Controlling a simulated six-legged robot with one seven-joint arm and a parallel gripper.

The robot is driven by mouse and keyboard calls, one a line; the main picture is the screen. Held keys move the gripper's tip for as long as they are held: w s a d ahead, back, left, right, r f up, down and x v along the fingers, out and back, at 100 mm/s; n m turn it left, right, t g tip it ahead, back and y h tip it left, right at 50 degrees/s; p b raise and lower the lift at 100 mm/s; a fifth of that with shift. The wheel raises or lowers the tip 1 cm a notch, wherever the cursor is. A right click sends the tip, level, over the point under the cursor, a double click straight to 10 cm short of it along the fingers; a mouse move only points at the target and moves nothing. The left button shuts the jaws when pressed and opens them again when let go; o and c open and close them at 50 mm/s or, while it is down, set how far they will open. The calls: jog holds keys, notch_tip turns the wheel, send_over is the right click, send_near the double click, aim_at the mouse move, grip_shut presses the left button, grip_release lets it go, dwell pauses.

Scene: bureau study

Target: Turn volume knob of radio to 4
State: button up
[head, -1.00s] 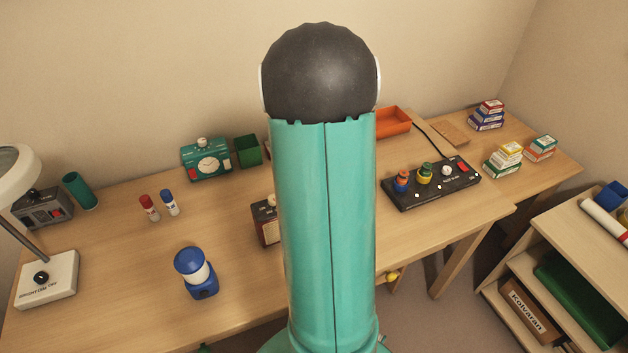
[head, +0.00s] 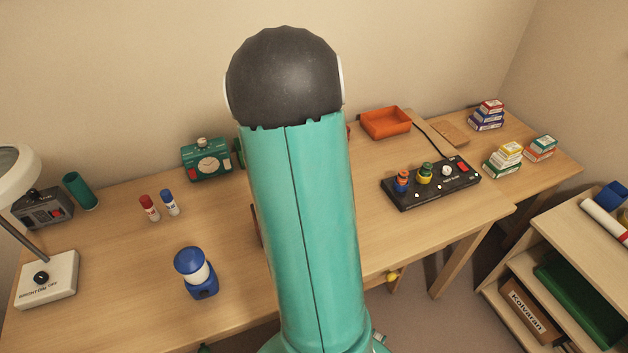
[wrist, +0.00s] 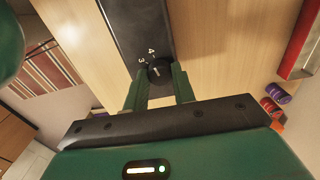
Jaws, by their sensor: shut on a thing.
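In the wrist view, the radio's dark top panel (wrist: 135,22) runs up from the middle, with the digits 3 and 4 printed beside a round black volume knob (wrist: 158,72). My gripper (wrist: 159,78) is shut on this knob, with one green finger on each side. A pale pointer mark shows on the knob; it seems to lie roughly toward the 4, but it is too small to read exactly. In the head view, my arm hides the gripper and nearly all of the radio; only a thin dark edge of the radio (head: 256,226) shows.
An orange tray (head: 386,122) lies behind.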

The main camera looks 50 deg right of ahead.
dwell(0.3)
jog(key=o, duration=1)
notch_tip(320, 180, up, 14)
jog(key=shift+a+f, duration=0.1)
dwell(0.5)
